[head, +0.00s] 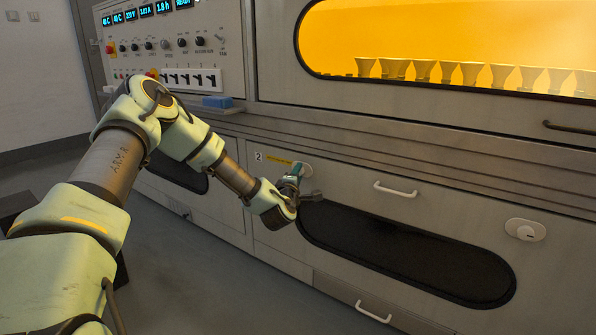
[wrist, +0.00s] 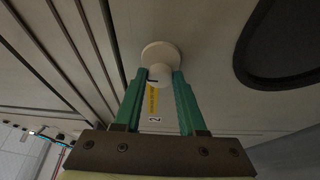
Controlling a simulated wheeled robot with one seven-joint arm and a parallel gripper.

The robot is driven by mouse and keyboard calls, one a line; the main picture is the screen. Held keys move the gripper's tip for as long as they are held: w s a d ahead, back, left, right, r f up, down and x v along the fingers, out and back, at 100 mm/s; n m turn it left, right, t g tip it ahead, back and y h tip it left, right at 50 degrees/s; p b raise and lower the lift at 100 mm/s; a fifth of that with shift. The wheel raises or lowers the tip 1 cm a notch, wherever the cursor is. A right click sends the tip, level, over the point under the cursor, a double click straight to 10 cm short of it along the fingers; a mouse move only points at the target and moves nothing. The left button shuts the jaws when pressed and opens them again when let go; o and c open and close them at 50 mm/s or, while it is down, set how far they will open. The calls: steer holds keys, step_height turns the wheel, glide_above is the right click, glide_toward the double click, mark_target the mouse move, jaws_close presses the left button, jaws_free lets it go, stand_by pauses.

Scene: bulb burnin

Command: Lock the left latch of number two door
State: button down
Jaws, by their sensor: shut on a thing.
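The number two door (head: 450,208) is the lower front panel, with a "2" and a yellow label (head: 279,160) at its upper left. Its left latch (head: 307,170) is a pale round knob on a disc, partly hidden by my gripper (head: 296,172) in the head view. In the wrist view, the green fingers of my gripper (wrist: 163,80) are shut on the knob of the left latch (wrist: 160,52), one on each side. A short dark mark shows on the knob, partly by the left finger. The right latch (head: 525,230) is a pale knob on an oval plate.
The door has a white handle (head: 395,189) and a dark oval window (head: 400,252). Above is a glowing orange window (head: 450,35) with a row of bulbs. A control panel (head: 165,40) with switches stands at upper left. The floor (head: 200,260) in front is clear.

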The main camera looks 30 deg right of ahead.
stand_by(0.4)
steer(key=shift+c, duration=2.4)
jaws_free()
steer(key=p+v, duration=0.2)
steer(key=v, duration=0.9)
steer(key=shift+w+r+g, duration=0.1)
steer(key=shift+w+g, duration=0.05)
steer(key=shift+g, duration=0.15)
